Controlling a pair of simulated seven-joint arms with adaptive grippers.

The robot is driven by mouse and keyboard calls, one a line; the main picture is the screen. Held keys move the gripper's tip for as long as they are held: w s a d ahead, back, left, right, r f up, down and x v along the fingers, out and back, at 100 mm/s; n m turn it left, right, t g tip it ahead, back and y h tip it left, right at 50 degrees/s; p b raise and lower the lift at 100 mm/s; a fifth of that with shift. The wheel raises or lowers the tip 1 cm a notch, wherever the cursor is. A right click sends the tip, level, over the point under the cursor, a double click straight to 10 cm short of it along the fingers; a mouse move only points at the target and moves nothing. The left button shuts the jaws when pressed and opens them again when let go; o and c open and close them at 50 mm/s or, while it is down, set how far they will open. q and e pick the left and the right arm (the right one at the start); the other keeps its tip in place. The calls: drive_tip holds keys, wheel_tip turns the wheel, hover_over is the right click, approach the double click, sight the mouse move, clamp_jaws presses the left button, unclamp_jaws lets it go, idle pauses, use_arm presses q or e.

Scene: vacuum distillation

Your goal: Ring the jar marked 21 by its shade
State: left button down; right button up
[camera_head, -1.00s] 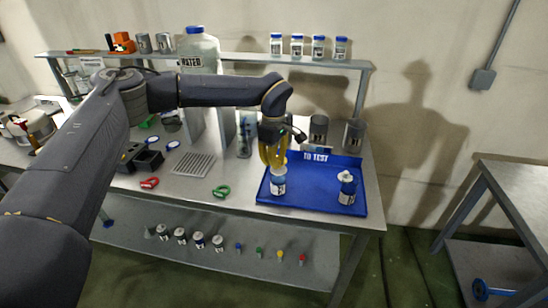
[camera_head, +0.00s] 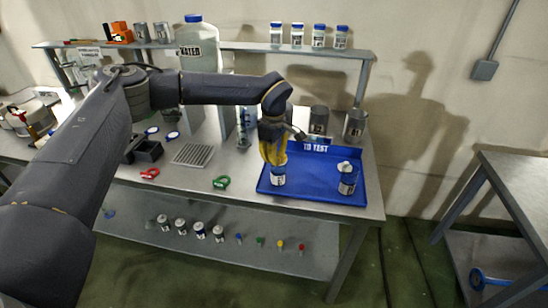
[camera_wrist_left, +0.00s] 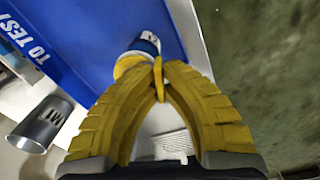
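My left gripper (camera_head: 273,158) has yellow fingers and is over the left part of the blue tray (camera_head: 310,200) marked TO TEST. Its tips are shut on a thin yellow piece (camera_wrist_left: 158,82), which looks like part of a yellow ring (camera_wrist_left: 129,64). That ring is at the top of the left jar (camera_head: 278,180), a white jar with a blue band; the jar also shows in the left wrist view (camera_wrist_left: 148,42). I cannot tell whether the ring fully surrounds it. A second jar (camera_head: 347,184) stands to the right in the tray. Label numbers are too small to read. My right gripper is not in view.
A red ring (camera_head: 150,173) and a green ring (camera_head: 221,182) lie left of the tray, near a grey rack (camera_head: 192,154). Two metal cups (camera_head: 318,119) (camera_head: 354,125) stand behind the tray. The tray's front middle is clear.

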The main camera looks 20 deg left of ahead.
use_arm(q)
drive_tip(key=shift+f, duration=0.1)
drive_tip(key=c, duration=1.5)
unclamp_jaws()
